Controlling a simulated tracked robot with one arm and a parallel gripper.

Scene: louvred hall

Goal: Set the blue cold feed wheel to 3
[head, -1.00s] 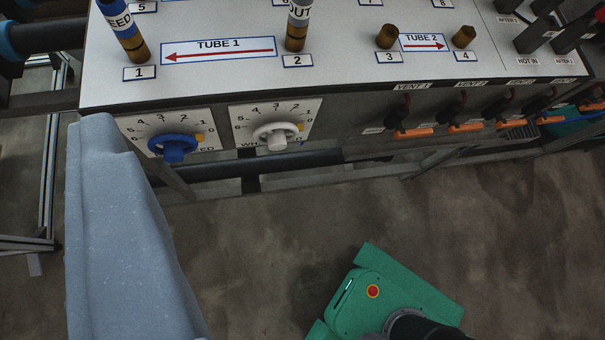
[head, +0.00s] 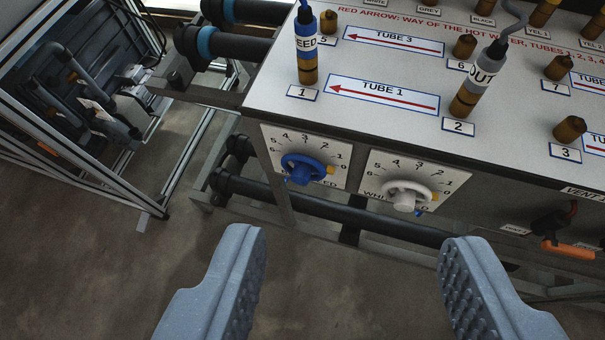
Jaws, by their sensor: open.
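The blue cold feed wheel (head: 303,170) is on a white dial plate (head: 268,150) on the front of the bench, under tube stub 1. The plate is numbered 0 to 5. A yellow mark (head: 330,170) sits at the wheel's right side, between about 0 and 1. My gripper (head: 352,240) is open and empty, its two grey ridged fingers wide apart. It appears below the wheel in the picture and touches nothing. The wheel lies between the fingers sideways, closer to the left one. Part of the plate's lower label is hidden by the wheel.
A white wheel (head: 404,194) with its own dial is just right of the blue one. Labelled hoses FEED (head: 306,50) and OUT (head: 480,80) stand on the bench top. A dark pipe (head: 370,220) runs below the dials. An orange vent handle (head: 568,249) is at right.

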